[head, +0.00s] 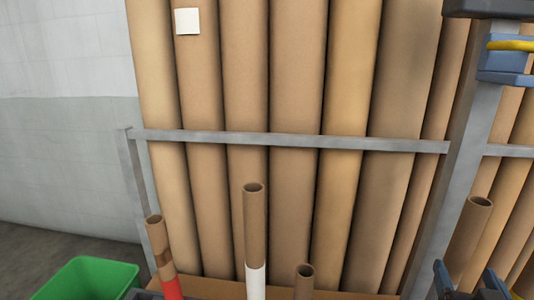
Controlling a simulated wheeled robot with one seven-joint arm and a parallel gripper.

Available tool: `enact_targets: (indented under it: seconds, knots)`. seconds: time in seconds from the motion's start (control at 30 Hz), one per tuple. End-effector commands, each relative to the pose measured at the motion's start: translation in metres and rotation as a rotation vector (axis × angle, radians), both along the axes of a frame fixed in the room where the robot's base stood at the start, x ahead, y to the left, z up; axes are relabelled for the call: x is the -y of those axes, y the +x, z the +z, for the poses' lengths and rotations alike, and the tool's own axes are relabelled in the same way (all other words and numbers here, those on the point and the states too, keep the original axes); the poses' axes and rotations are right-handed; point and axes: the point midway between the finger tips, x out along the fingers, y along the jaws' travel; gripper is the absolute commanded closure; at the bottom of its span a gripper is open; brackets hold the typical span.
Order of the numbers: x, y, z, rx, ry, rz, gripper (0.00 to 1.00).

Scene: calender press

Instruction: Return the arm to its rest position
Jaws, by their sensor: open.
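My gripper (464,274) shows at the bottom right edge of the head view, as two blue and dark fingers set apart. I cannot tell whether the two touch.
Tall cardboard tubes (297,85) stand behind a grey rail (290,140) and post (468,135). Several short tubes, one with a white lower part (256,282), rise at the front. A green bin (95,280) is lower left. A blue fitting (505,62) is upper right.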

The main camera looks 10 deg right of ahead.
Motion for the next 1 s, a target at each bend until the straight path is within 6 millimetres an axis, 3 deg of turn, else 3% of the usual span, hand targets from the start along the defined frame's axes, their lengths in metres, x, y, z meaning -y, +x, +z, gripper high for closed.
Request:
enact_targets:
  seconds: [0.23, 0.43, 0.63, 0.8, 1.0]
  knots:
    - [-0.066, -0.068, -0.022, -0.094, 0.004, 0.17, 0.21]
    - [-0.115, -0.135, -0.023, -0.151, 0.016, 0.301, 0.21]
    - [-0.151, -0.205, -0.005, -0.194, 0.038, 0.404, 0.21]
    - [-0.171, -0.259, 0.022, -0.224, 0.058, 0.466, 0.21]
    - [-0.181, -0.299, 0.049, -0.244, 0.072, 0.498, 0.21]
